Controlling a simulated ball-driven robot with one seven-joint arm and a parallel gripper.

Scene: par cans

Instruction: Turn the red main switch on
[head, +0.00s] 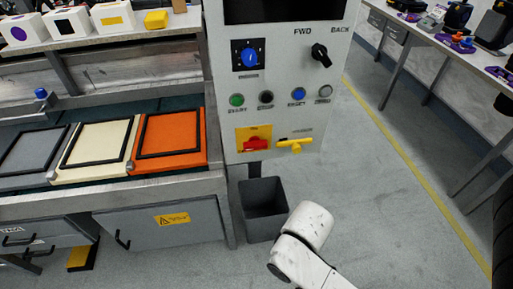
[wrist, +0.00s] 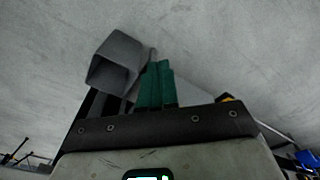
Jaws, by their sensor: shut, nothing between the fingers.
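The red main switch (head: 255,144) sits on a yellow plate low on the grey control panel (head: 228,100) in the head view. Its red handle looks roughly level; its markings are too small to read. My gripper (wrist: 157,85) shows in the wrist view as two green fingers close together, shut and empty. The red switch is not visible in the wrist view. In the head view only a white part of my arm shows at the bottom, below and right of the switch; my gripper itself is out of that view.
A yellow lever (head: 294,145) juts out just right of the red switch. A grey bin (head: 264,208) stands on the floor below the panel; it also shows in the wrist view (wrist: 117,58). A workbench (head: 100,195) adjoins on the left. Floor right of the panel is clear.

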